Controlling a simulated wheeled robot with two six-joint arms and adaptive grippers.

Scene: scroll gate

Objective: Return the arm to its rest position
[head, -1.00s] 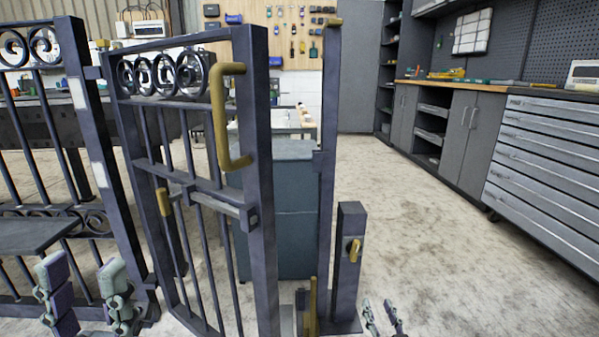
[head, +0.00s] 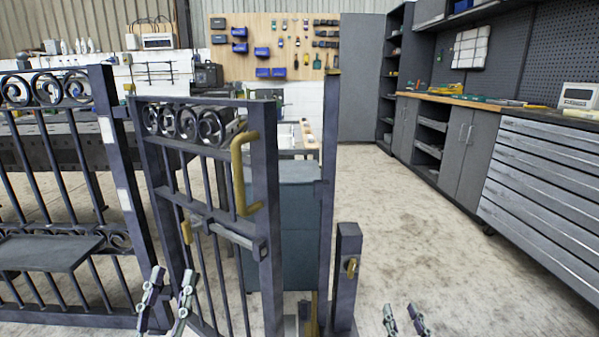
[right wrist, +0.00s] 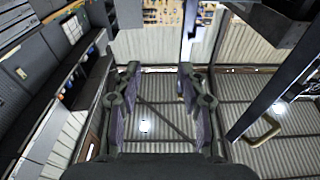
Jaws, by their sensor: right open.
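My left gripper (head: 172,271) is at the bottom left of the head view, in front of the gate. Its two fingers stand apart with nothing between them. My right gripper (head: 400,308) is at the bottom edge, right of the short post, over bare floor. It is open and empty, and its spread fingers also show in the right wrist view (right wrist: 159,70). The dark scroll gate (head: 207,205) stands ajar at an angle, with a brass pull handle (head: 238,180) and a grey sliding bar. Neither gripper appears to hold the gate. Most of both arms is hidden.
A fixed scroll fence (head: 70,185) with a grey shelf (head: 48,250) stands left. A tall thin post (head: 328,190) and a short post (head: 347,275) with a brass knob stand right of the gate. Floor is clear towards the drawer cabinet (head: 550,170).

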